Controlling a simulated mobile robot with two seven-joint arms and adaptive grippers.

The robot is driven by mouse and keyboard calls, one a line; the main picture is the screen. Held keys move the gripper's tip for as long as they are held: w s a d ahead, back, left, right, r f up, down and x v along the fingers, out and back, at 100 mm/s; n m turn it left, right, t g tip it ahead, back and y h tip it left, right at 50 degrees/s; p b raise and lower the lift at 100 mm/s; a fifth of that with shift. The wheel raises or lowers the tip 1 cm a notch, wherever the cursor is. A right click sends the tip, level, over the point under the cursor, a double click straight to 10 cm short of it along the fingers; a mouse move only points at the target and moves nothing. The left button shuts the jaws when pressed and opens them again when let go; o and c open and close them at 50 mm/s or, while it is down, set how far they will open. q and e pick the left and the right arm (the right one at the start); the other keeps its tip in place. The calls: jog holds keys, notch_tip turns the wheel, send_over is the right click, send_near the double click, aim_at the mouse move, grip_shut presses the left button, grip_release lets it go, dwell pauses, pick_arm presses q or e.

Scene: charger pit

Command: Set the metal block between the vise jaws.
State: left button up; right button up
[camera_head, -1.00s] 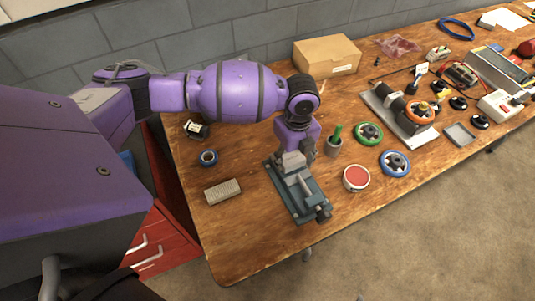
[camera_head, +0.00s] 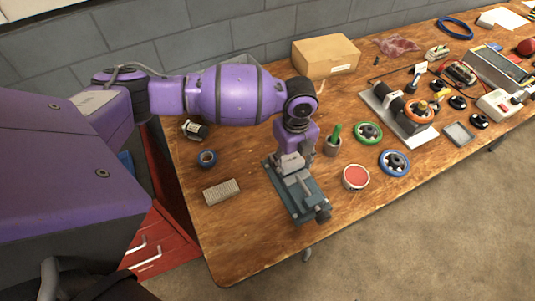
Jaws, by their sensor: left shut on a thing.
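The blue-grey vise (camera_head: 310,205) lies on the wooden bench near its front edge, with its screw end toward the lower right. My left gripper (camera_head: 292,160) points down over the far end of the vise, at its jaws. It is shut on a pale grey piece that looks like the metal block (camera_head: 291,166). The block is small here and partly hidden by the gripper; I cannot tell whether it touches the jaws or the vise bed. My right gripper is not in view.
A grey cup (camera_head: 333,148) with a green-handled item stands close right of the gripper. A red-topped tin (camera_head: 355,178) is right of the vise. Bench space in front of the ridged block is clear.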

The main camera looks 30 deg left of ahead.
aim_at(292, 159)
pick_arm(q)
jog(key=shift+w+f, duration=0.1)
jog(key=shift+f, duration=0.15)
jog(key=o, duration=1.5)
jog(key=shift+c, duration=0.2)
notch_tip(292, 159, up, 12)
